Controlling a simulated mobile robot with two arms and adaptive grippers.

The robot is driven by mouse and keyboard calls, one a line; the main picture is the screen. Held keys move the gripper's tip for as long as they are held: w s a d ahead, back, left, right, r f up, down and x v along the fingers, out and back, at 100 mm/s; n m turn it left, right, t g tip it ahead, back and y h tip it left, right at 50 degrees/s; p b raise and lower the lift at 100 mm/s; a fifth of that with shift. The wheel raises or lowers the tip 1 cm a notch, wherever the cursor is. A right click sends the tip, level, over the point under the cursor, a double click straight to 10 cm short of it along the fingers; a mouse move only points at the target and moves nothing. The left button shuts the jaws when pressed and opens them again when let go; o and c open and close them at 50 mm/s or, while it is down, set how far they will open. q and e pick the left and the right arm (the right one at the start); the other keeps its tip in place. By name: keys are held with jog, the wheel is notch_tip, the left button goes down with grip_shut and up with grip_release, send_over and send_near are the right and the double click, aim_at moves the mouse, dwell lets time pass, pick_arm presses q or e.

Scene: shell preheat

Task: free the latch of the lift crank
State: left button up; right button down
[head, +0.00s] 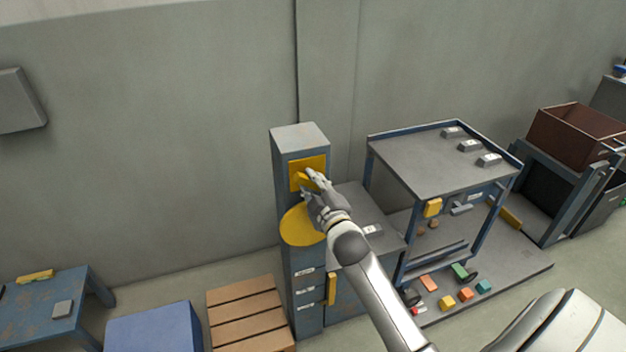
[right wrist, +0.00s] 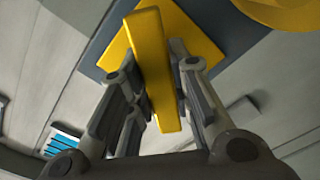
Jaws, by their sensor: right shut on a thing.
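A tall blue-grey post (head: 300,137) stands against the wall. It carries a yellow square plate (head: 297,174) near its top and a yellow disc (head: 296,226) below. My right gripper (head: 311,182) is at the yellow plate. In the right wrist view my right gripper (right wrist: 160,95) is shut on a yellow bar (right wrist: 151,65), the latch handle, which stands out from the yellow plate (right wrist: 185,35) behind it. The yellow disc (right wrist: 285,10) shows at the upper right there. The fingers hide part of the bar. My left gripper is not in view.
Right of the post stands a grey-topped table (head: 430,165) with several grey weights. Coloured blocks (head: 448,301) lie on a low platform beneath. A brown bin (head: 575,135) is at far right. A wooden pallet (head: 247,305), blue box (head: 155,328) and blue table (head: 50,305) stand at lower left.

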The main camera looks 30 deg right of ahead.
jog(key=m+p, duration=0.2)
jog(key=m, duration=0.3)
jog(key=shift+m, duration=0.4)
jog(key=m+p, duration=0.2)
jog(key=m, duration=0.2)
jog(key=shift+m, duration=0.3)
jog(key=shift+f+m, duration=0.1)
jog(key=shift+m, duration=0.2)
jog(key=c, duration=1.3)
grip_release()
jog(key=v, duration=1.2)
